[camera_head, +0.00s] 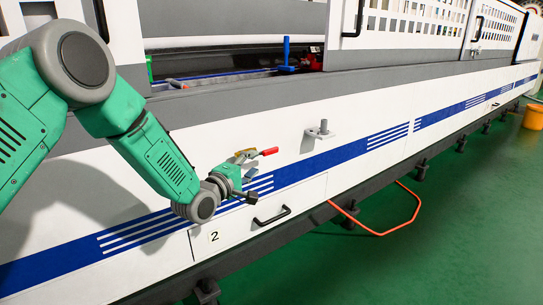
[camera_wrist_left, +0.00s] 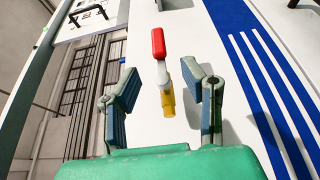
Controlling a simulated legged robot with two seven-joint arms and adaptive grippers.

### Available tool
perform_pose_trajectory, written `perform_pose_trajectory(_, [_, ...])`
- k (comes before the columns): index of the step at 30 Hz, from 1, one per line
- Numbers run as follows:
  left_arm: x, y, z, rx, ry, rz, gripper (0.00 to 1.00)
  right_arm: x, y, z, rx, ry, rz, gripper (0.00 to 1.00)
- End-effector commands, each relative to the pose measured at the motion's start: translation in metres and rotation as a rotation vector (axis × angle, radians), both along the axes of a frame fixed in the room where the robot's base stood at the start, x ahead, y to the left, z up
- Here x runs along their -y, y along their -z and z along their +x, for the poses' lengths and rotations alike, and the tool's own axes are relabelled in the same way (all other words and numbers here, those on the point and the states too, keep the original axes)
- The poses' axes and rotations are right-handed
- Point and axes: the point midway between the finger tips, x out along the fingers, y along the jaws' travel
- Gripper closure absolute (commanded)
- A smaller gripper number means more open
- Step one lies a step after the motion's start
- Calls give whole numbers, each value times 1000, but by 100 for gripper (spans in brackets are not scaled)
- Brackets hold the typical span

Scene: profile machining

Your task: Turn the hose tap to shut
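The hose tap has a red-tipped lever (camera_head: 269,152) and a brass-yellow body (camera_head: 243,154), on the white machine panel just above the blue stripe. In the left wrist view the red lever (camera_wrist_left: 158,43) points up, with the yellow body (camera_wrist_left: 167,103) below it. My left gripper (camera_head: 248,182) is close to the tap in the head view. In the left wrist view its two fingers (camera_wrist_left: 163,95) are spread wide, with the tap seen between them. No contact shows. My right gripper is not in view.
A grey bracket with a peg (camera_head: 322,131) sticks out right of the tap. A drawer marked 2 with a black handle (camera_head: 271,216) is below.

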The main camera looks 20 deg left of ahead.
Motion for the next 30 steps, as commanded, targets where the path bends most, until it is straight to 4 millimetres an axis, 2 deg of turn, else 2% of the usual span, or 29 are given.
perform_pose_trajectory(1, [5,2,12,4,2,3,63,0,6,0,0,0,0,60])
perform_pose_trajectory(6, [14,3,46,3,2,4,63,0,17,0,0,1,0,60])
perform_pose_trajectory(12, [20,2,75,0,0,1,63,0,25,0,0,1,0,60])
perform_pose_trajectory(18, [24,1,85,-1,0,1,63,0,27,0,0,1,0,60])
perform_pose_trajectory(26, [24,0,86,-2,0,1,63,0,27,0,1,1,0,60])
perform_pose_trajectory(29, [24,0,86,-2,0,1,95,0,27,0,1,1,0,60])
perform_pose_trajectory(30, [24,0,86,-2,0,1,100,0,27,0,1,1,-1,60])
